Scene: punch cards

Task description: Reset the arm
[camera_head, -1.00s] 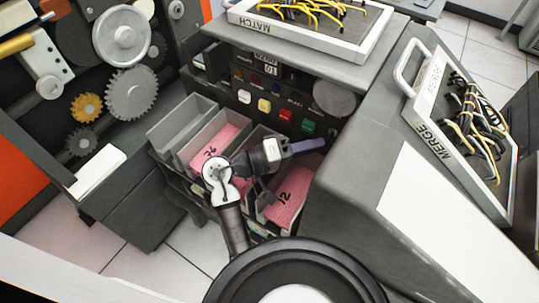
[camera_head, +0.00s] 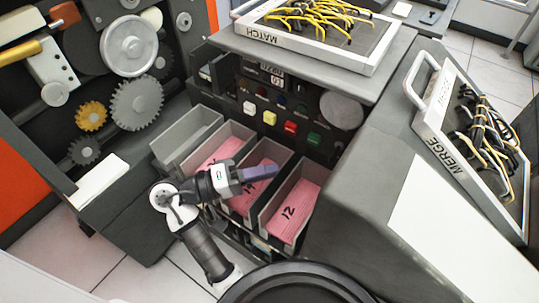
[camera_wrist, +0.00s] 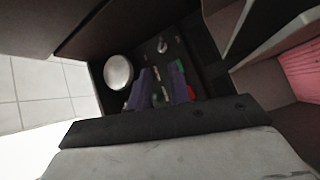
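My gripper (camera_head: 262,174) has purple fingers and is held above the card bins in the head view, pointing right. In the wrist view the two purple fingers of my gripper (camera_wrist: 161,92) stand apart with a gap between them and nothing held. My arm folds in from the lower left of the bins. A bin of pink cards marked 12 (camera_head: 290,207) is right of the gripper. The bin of pink cards under the gripper (camera_head: 249,199) is partly hidden by it.
A grey empty bin (camera_head: 186,141) stands at the left of the row. The control panel with coloured buttons (camera_head: 290,126) is behind the bins. The MATCH board (camera_head: 302,40) sits on top, the MERGE board (camera_head: 448,150) at the right. Gears (camera_head: 137,103) are at left.

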